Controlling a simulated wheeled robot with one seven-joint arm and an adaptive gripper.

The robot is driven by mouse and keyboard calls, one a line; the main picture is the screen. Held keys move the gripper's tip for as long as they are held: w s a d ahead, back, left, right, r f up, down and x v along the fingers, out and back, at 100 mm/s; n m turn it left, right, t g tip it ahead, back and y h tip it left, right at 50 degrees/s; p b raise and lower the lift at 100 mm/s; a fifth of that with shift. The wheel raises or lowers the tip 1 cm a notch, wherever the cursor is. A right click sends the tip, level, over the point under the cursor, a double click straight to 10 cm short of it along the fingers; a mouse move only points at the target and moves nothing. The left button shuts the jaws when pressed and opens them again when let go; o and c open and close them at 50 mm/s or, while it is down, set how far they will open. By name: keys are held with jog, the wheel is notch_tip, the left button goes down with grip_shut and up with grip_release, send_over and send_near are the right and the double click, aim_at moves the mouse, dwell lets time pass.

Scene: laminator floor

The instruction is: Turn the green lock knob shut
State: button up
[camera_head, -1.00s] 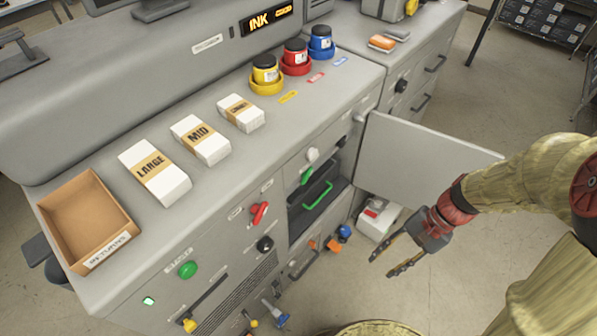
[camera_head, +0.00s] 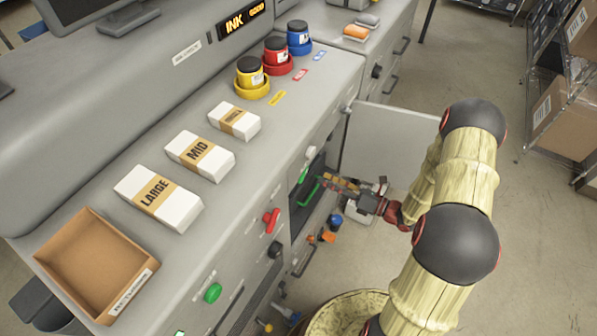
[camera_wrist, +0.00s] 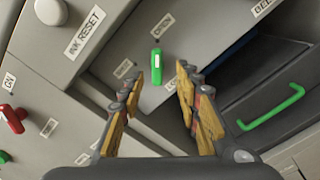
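The green lock knob (camera_wrist: 156,66) sits on the grey cabinet front, between two small labels, in the wrist view. It also shows in the head view (camera_head: 303,175), just left of my fingertips. My gripper (camera_wrist: 168,75) is open and empty in the wrist view, with its yellow-padded fingers spread below and to either side of the knob. The fingers appear apart from the knob. In the head view my gripper (camera_head: 325,180) points left at the cabinet front, partly covering the opening behind it.
A green drawer handle (camera_wrist: 270,108) lies right of the knob in the wrist view. A red knob (camera_head: 271,220) and green button (camera_head: 212,293) are nearer on the front. An open grey door (camera_head: 385,140) stands behind my gripper. A white knob (camera_wrist: 50,11) is beside the INK RESET label.

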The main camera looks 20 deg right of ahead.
aim_at(306, 172)
jog(key=b+x, duration=0.2)
jog(key=x, duration=0.4)
jog(key=shift+a+r, duration=0.15)
jog(key=shift+a, duration=0.05)
jog(key=shift+w+a+r, duration=0.1)
jog(key=shift+w+a, duration=0.35)
jog(key=shift+w, duration=0.1)
jog(key=shift+c, duration=0.8)
grip_shut()
